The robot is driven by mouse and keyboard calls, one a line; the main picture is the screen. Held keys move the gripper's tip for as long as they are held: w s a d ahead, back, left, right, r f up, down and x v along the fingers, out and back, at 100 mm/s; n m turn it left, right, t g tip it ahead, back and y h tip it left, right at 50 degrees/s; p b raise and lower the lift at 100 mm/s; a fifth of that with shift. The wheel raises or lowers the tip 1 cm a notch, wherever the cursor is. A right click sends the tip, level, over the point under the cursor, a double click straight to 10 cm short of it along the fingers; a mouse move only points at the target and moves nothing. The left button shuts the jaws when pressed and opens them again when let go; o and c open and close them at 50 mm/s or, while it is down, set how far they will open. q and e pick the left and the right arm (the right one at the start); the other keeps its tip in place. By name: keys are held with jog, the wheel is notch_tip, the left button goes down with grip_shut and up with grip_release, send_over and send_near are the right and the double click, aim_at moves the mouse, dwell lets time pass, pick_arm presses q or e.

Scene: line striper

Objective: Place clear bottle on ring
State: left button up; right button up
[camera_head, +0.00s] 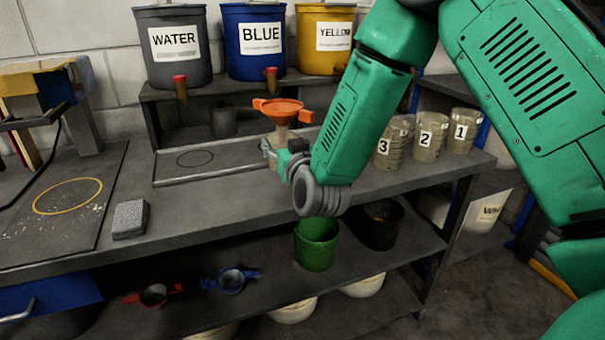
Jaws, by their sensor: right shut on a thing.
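My right gripper (272,153) reaches in from the right and is shut on the clear bottle (280,134), above the bench. An orange funnel (280,107) sits at the top of the bottle. My wrist and gripper hide much of the bottle's lower part. A thin black ring (195,151) is marked on a grey tray to the left of the gripper. A yellow ring (38,207) is marked on a dark mat at the far left. Both rings are bare. My left gripper is not in view.
WATER (173,70), BLUE (255,62) and YELLOW (325,62) buckets with taps stand on the rear shelf. Numbered cups (425,150) stand at right. A grey block (129,222) lies by the bench's front edge. A green bucket (317,252) is on the lower shelf.

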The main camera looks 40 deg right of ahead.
jog(key=f, duration=0.4)
jog(key=shift+d, duration=0.25)
jog(key=shift+a+f+b, duration=0.25)
jog(key=shift+a+f, duration=0.05)
jog(key=shift+f, duration=0.6)
jog(key=shift+a+f+b, duration=0.2)
jog(key=shift+a+f, duration=0.1)
jog(key=shift+f, duration=0.55)
jog(key=shift+s+d+f, duration=0.1)
jog(key=shift+d+f, duration=0.05)
jog(key=shift+d, duration=0.15)
jog(key=o, duration=1.2)
jog(key=shift+d, duration=0.1)
jog(key=shift+c, duration=0.2)
